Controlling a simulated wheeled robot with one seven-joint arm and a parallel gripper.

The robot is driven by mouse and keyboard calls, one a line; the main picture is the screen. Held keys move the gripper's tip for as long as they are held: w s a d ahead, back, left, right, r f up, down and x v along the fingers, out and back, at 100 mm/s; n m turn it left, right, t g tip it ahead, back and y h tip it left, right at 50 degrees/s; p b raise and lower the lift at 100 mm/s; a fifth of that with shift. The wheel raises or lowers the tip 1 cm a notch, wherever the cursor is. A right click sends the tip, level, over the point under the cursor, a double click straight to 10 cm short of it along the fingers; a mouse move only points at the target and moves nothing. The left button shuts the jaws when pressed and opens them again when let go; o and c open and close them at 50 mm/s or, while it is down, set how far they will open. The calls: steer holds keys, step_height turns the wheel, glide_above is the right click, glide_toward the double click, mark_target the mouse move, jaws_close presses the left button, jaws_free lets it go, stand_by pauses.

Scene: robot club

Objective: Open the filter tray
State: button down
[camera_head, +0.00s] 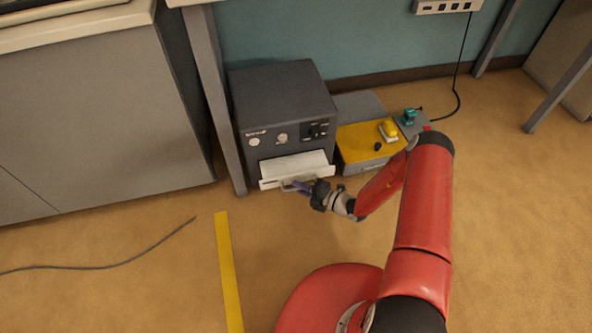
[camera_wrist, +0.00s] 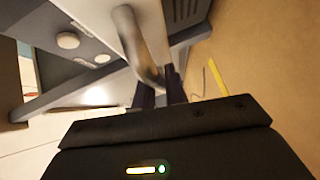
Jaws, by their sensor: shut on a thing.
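A dark grey machine (camera_head: 281,95) stands on the floor against the wall. Its filter tray (camera_head: 268,184) sticks out some way at the bottom front, with a white filter surface (camera_head: 293,165) showing from above. The tray's handle (camera_wrist: 138,47) is a curved grey bar that fills the top middle of the wrist view. My gripper (camera_head: 300,186) is at the front of the tray, reaching in from the right. In the wrist view its dark fingers (camera_wrist: 160,92) are shut on the handle. The fingers partly hide the grip.
Right of the machine is a yellow-topped box (camera_head: 356,145) with small items on it, close to my arm. A grey table leg (camera_head: 218,105) stands just left of the machine. A yellow floor strip (camera_head: 228,270) and a cable (camera_head: 120,263) lie on open floor in front.

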steer(key=s+d+p, duration=0.1)
steer(key=s+d, duration=0.2)
steer(key=s, duration=0.7)
steer(key=shift+p, duration=0.3)
steer(key=shift+s, duration=0.1)
steer(key=c, duration=1.5)
jaws_free()
steer(key=shift+o, duration=0.2)
steer(key=v, duration=0.7)
steer(key=shift+s+d, duration=0.2)
steer(key=shift+d, duration=0.15)
